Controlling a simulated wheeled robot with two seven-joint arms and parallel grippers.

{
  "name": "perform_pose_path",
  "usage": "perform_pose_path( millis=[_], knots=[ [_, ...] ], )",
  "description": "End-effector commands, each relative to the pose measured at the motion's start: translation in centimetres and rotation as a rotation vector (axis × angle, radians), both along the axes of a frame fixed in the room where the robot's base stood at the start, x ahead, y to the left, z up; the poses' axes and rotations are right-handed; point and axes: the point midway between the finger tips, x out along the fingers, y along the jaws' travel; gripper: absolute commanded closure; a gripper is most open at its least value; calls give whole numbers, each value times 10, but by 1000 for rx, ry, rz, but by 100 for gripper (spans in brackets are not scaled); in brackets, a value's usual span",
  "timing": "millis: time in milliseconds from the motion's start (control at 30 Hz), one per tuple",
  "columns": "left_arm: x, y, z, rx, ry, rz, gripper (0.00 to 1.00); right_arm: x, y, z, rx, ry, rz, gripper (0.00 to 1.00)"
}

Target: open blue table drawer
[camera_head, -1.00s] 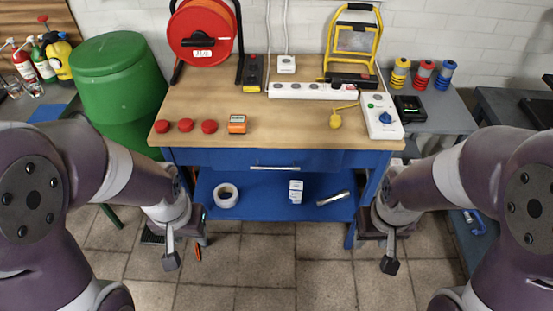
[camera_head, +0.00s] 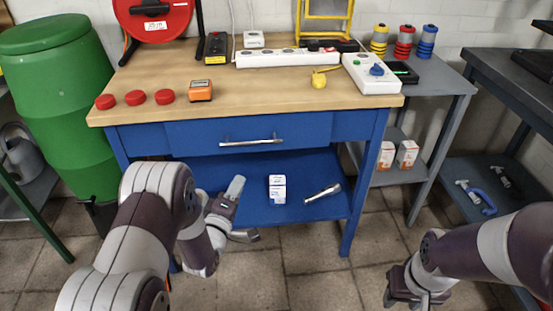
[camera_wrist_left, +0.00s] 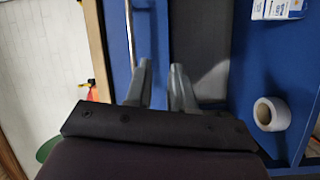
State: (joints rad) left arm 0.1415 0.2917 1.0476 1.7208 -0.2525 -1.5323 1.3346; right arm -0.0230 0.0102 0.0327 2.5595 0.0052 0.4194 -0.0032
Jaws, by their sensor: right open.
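The blue table's drawer (camera_head: 300,131) is under the wooden top, its front flush with the frame. Its metal bar handle (camera_head: 251,142) runs across the middle, and also shows in the left wrist view (camera_wrist_left: 130,35). My left gripper (camera_head: 236,188) is below and a little left of the handle, in front of the lower shelf. In the left wrist view its two fingers (camera_wrist_left: 163,82) are apart with nothing between them, and the handle is just beyond the left finger. My right gripper (camera_head: 408,300) is open and empty at the bottom right, low and away from the table.
The lower blue shelf (camera_head: 318,171) holds a white box (camera_head: 277,189), a metal tool (camera_head: 322,193) and a white tape roll (camera_wrist_left: 271,113). A green barrel (camera_head: 58,100) stands left of the table. The floor in front is clear.

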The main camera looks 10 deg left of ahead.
Motion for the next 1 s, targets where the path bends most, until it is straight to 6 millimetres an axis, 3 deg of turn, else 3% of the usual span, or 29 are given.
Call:
perform_pose_path(
  millis=[33,100,233,500,700,1000],
  knots=[
    [0,-1,18,-77,-68,-11,77,0,0,2,0,0,0,57],
    [-2,-2,31,-163,-123,-26,77,0,0,2,0,1,0,57],
    [12,-3,34,-198,-125,-32,77,0,0,-2,0,1,0,57],
    [78,-12,44,-196,-124,-31,77,0,0,-16,0,2,0,57],
    [112,-16,52,-196,-122,-30,77,0,0,-22,0,2,0,57],
    [122,-17,55,-196,-120,-29,77,0,0,-22,0,2,0,57]
  ],
)
